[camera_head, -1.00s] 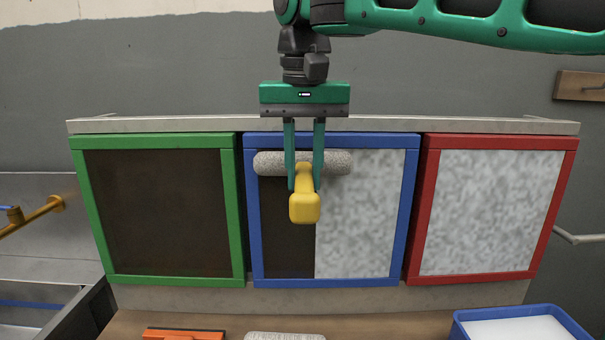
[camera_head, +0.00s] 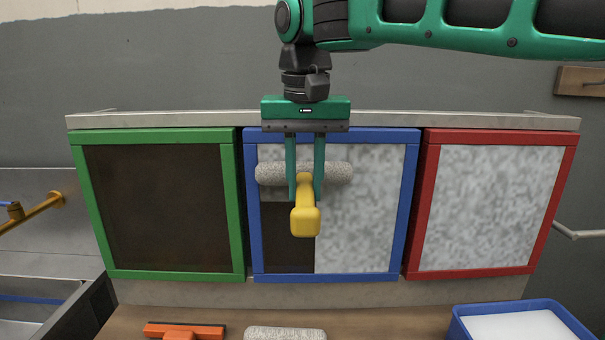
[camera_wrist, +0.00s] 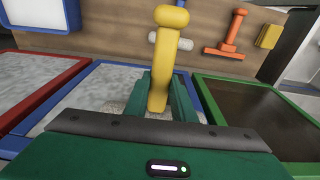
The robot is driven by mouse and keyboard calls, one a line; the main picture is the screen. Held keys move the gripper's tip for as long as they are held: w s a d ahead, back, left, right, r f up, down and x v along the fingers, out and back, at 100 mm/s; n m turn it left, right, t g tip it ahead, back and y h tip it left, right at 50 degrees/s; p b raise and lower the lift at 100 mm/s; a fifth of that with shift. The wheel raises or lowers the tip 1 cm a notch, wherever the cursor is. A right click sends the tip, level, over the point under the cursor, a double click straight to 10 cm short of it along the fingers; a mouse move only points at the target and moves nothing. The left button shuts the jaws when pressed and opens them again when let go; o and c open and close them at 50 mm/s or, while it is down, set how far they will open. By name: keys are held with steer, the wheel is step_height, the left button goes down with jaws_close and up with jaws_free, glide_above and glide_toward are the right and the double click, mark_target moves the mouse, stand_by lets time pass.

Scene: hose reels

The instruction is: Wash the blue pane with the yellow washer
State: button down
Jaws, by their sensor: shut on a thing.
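My gripper (camera_head: 305,194) is shut on the yellow handle of the washer (camera_head: 305,222); the handle also shows in the wrist view (camera_wrist: 160,60). The washer's fuzzy grey sleeve (camera_head: 335,173) lies level across the upper part of the blue-framed pane (camera_head: 365,225), apparently against it. The sleeve spans the left half and a little of the right half. The pane's right half is mottled whitish from top to bottom. The left half is whitish above the sleeve and dark brown below it. Exact contact is hard to tell.
The green-framed pane (camera_head: 155,205) on the left is all dark; the red-framed pane (camera_head: 490,205) on the right is mottled whitish. Below, a wooden ledge holds an orange tool (camera_head: 185,331), a grey sleeve (camera_head: 285,333) and a blue tray (camera_head: 520,307) of white liquid.

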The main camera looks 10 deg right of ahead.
step_height(320, 180, down, 25)
steer(key=shift+r, duration=0.15)
stand_by(3.5)
steer(key=s+a, duration=0.1)
steer(key=s, duration=0.6)
steer(key=shift+a, duration=0.15)
stand_by(1.8)
